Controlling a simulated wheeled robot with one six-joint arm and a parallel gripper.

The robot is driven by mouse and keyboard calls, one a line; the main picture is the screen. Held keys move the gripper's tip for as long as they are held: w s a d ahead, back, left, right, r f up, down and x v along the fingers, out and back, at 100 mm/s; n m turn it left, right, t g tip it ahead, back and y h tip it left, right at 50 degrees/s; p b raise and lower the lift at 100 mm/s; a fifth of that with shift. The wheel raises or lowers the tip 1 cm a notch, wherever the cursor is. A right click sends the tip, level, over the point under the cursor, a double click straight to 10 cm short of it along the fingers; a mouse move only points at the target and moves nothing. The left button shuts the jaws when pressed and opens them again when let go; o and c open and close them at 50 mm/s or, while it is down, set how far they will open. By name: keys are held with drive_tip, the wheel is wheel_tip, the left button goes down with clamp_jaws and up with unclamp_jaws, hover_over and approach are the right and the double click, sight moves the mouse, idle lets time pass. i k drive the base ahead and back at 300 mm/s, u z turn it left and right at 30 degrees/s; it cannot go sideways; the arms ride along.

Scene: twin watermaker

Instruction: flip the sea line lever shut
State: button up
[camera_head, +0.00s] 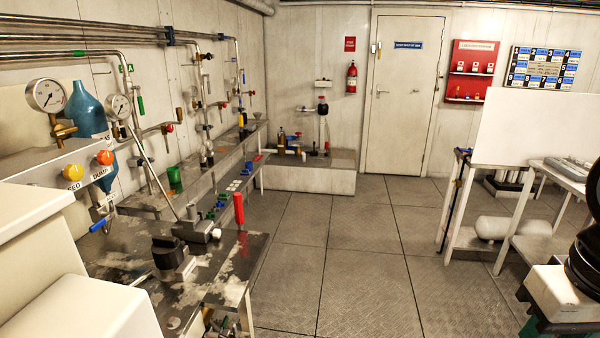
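No label reading "sea line" is legible, so I cannot tell which lever is the task's. Candidates are a blue-handled lever (99,225) under the panel at left, a long upright red handle (238,208) at the near bench's right edge, and a green lever (141,107) on the wall pipes. Small red-handled (168,128) valves also sit on those pipes. At this size I cannot tell whether any valve is open or shut. I cannot make out my gripper in this view.
The stained metal bench (205,290) runs along the left wall, with a black-topped block (170,256) on it. A gauge panel (40,165) and white housings (80,315) fill the near left. A white rack (465,238) stands at right. The tiled floor (350,250) between is clear.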

sight(141, 108)
drive_tip(key=z, duration=0.15)
drive_tip(key=i, duration=3.85)
drive_tip(key=u, duration=0.35)
drive_tip(key=i, duration=1.4)
drive_tip(key=u, duration=1.55)
drive_tip(key=i, duration=0.9)
drive_tip(key=u, duration=1.3)
drive_tip(key=i, duration=0.7)
drive_tip(key=u, duration=0.25)
